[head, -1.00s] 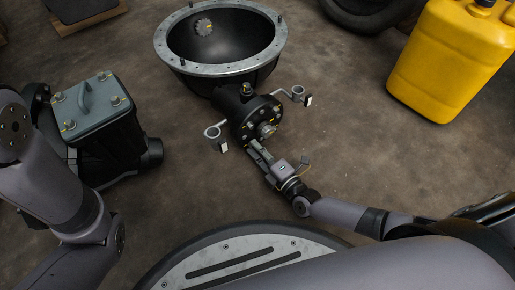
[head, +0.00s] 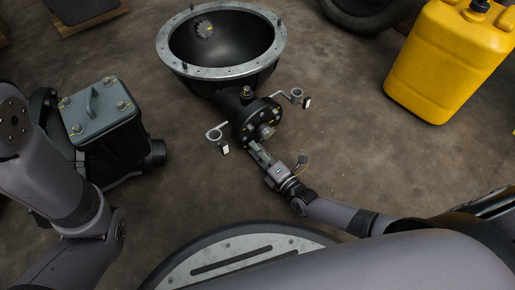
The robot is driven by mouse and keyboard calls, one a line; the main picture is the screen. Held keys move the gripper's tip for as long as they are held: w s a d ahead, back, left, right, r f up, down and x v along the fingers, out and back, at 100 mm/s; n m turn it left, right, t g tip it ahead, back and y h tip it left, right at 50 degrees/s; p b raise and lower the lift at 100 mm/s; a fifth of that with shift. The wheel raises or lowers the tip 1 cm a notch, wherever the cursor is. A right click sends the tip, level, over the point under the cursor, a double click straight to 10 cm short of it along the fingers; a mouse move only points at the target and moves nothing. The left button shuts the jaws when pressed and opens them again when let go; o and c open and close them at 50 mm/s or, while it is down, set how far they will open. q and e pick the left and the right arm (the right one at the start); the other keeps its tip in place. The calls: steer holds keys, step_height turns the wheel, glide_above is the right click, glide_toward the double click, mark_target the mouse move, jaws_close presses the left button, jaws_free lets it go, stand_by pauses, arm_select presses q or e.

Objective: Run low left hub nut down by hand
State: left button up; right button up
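The black hub (head: 246,122) with its ring of studs and nuts sits at the near end of the axle, below the bell housing. A pale metal centre piece (head: 265,131) sticks out of its face. My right gripper (head: 254,146) is at the lower left edge of the hub face, its fingertips at or very near the low left nut. The fingers cover that nut, so I cannot tell whether they are closed on it. My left arm (head: 75,195) shows at the left, but its gripper is out of view.
The round housing (head: 221,70) with a grey flange lies behind the hub. Brackets with rings (head: 214,135) stick out on both sides. A black unit with a grey lid (head: 98,112) stands left, a yellow canister (head: 450,60) right. Floor between hub and canister is clear.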

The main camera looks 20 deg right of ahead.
jaws_close()
steer(key=m, duration=0.5)
steer(key=shift+m, duration=0.4)
steer(key=shift+o, duration=0.7)
jaws_free()
